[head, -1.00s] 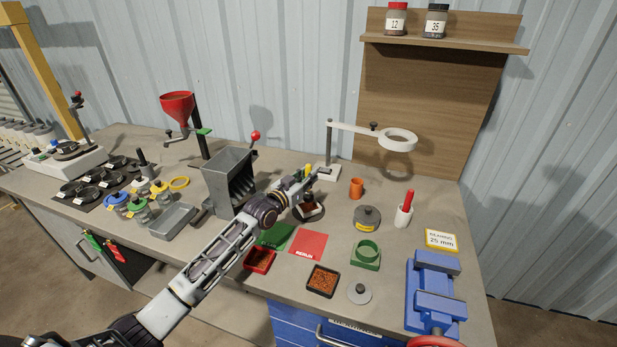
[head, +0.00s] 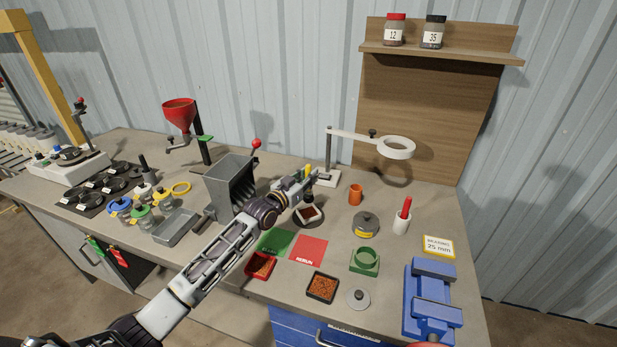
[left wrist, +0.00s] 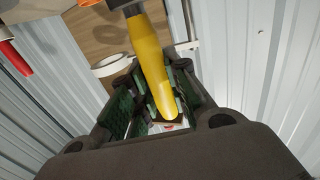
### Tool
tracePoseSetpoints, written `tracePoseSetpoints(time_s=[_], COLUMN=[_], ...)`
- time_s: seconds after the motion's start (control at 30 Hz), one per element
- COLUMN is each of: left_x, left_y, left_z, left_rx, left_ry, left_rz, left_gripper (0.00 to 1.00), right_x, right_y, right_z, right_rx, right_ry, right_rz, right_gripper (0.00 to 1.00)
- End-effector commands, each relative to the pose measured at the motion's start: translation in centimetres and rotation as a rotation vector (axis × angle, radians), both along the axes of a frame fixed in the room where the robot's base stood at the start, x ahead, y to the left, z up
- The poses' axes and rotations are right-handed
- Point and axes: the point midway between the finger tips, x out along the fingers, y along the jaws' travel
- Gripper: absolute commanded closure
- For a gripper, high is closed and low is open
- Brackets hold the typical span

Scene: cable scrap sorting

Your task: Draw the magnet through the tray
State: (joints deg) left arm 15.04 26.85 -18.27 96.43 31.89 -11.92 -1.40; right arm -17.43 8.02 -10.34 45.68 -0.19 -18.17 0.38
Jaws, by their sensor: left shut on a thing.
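My left gripper (head: 314,178) is shut on the yellow handle of a tool, probably the magnet; the handle (head: 308,170) shows just above the fingers. In the left wrist view the yellow handle (left wrist: 153,65) runs between the green-padded fingers (left wrist: 150,108), with a dark end at the top edge. My right gripper is out of view.
A grey hopper (head: 228,185) stands left of my forearm. A magnifier stand (head: 328,155) rises behind the gripper. A green mat and red mat (head: 309,250) lie in front.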

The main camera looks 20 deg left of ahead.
Motion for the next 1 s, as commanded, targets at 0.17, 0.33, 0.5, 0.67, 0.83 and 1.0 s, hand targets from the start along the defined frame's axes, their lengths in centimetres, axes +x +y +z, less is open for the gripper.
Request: tracePoseSetpoints(time_s=[0.17, 0.33, 0.5, 0.67, 0.83, 1.0], left_x=[0.0, 0.0, 0.0, 0.0, 0.0, 0.0], left_y=[0.0, 0.0, 0.0, 0.0, 0.0, 0.0], left_z=[1.6, 2.4, 2.6, 2.5, 2.5, 2.5], left_rx=[0.000, 0.001, 0.001, 0.000, 0.000, 0.000], left_ry=[-0.002, -0.003, -0.003, -0.002, -0.002, -0.002], left_rz=[0.000, 0.000, 0.000, 0.000, 0.000, 0.000], left_gripper=[1.00, 1.00, 1.00, 1.00, 1.00, 1.00], right_x=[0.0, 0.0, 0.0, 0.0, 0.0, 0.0], right_y=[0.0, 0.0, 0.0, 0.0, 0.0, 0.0], right_z=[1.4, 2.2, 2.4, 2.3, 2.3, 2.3], right_rx=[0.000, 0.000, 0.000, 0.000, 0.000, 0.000], right_ry=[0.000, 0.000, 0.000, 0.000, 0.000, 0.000], right_rz=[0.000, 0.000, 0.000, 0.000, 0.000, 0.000], right_gripper=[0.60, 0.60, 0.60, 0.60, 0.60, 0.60])
